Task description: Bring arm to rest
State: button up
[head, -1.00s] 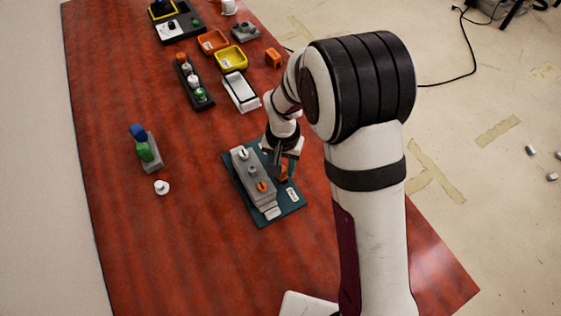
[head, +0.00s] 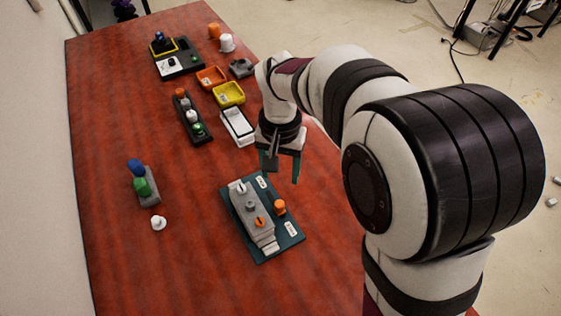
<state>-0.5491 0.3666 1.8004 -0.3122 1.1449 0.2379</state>
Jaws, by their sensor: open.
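My gripper (head: 281,172) hangs over the red-brown table (head: 130,265) with its two fingers apart and nothing between them. It points down, behind and a little right of the teal board (head: 284,246). The board carries a grey block (head: 253,222) with a white-marked knob and an orange knob on it. An orange piece (head: 279,207) stands on the board to the right of the block. My arm covers the right side of the table.
At left stand a holder with blue and green pieces (head: 143,183) and a white piece (head: 158,223). Behind are a dark rack (head: 187,122), a white tray (head: 250,138), yellow (head: 242,96) and orange trays (head: 222,76), and a black unit (head: 190,67). The front left table is clear.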

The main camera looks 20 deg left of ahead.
notch_tip(320, 180, up, 2)
jog(key=shift+r, duration=0.2)
jog(key=s+d+r+m, duration=0.35)
jog(key=s+d, duration=0.35)
jog(key=d, duration=0.4)
jog(key=s+d+m+y, duration=0.1)
jog(key=s+d, duration=0.1)
jog(key=s, duration=0.4)
jog(key=s+d+f+m, duration=0.1)
jog(key=s+d, duration=0.2)
jog(key=s, duration=0.4)
jog(key=shift+d+f+y, duration=0.15)
jog(key=shift+d+y, duration=0.15)
jog(key=shift+y, duration=0.1)
